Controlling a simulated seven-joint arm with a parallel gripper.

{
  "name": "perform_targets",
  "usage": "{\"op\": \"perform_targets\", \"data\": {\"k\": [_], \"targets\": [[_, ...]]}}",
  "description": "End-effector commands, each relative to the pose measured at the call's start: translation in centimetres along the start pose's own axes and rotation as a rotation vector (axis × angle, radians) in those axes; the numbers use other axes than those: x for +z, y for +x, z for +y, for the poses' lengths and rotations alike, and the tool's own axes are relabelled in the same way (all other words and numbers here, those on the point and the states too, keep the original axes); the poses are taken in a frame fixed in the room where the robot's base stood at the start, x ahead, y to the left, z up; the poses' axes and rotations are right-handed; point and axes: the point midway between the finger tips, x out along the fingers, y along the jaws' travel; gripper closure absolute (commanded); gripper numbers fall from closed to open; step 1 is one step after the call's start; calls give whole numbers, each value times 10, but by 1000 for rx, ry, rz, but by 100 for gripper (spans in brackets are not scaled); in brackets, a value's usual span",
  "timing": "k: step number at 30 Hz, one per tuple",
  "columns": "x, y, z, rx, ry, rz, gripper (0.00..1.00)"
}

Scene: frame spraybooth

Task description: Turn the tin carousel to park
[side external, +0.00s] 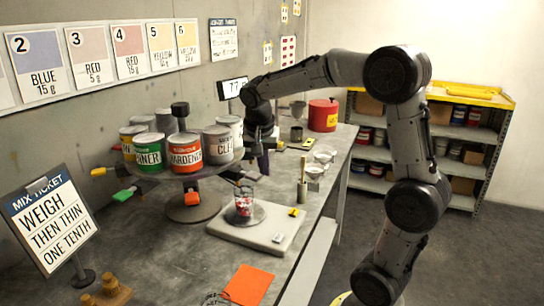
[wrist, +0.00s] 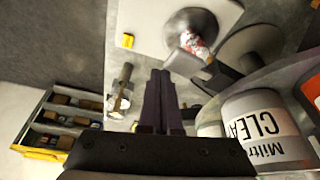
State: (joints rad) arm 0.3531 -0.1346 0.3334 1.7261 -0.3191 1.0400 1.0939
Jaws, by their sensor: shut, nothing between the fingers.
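The tin carousel (side external: 212,170) is a round grey turntable on a pedestal, carrying several tins and a black centre knob (side external: 180,110). The green tin (side external: 150,151) and the orange hardener tin (side external: 186,151) face the side camera. The clear tin (side external: 217,145) stands at its right; it also shows in the wrist view (wrist: 262,128). My gripper (side external: 262,163) is shut and empty, pointing down beside the rim's right side. Its dark fingers (wrist: 160,80) show closed together. No park label is readable.
A brush pot (side external: 302,188) and small cups (side external: 316,170) stand to the right. The mix ticket stand (side external: 48,220) is at left; an orange sheet (side external: 248,285) lies near the front edge.

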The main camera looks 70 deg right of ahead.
Motion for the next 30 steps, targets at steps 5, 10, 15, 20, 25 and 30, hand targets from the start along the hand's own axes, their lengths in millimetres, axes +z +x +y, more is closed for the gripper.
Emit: {"op": "perform_targets", "data": {"k": [5,10,15,20,25,30], "targets": [[39,-13,-20,53,141,0,100],[73,-25,-42,106,290,-1,100],[103,-35,-71,160,445,0,100],[127,-43,-103,210,593,0,100],[148,-51,-140,217,616,0,100],[162,-55,-177,216,617,-1,100]]}}
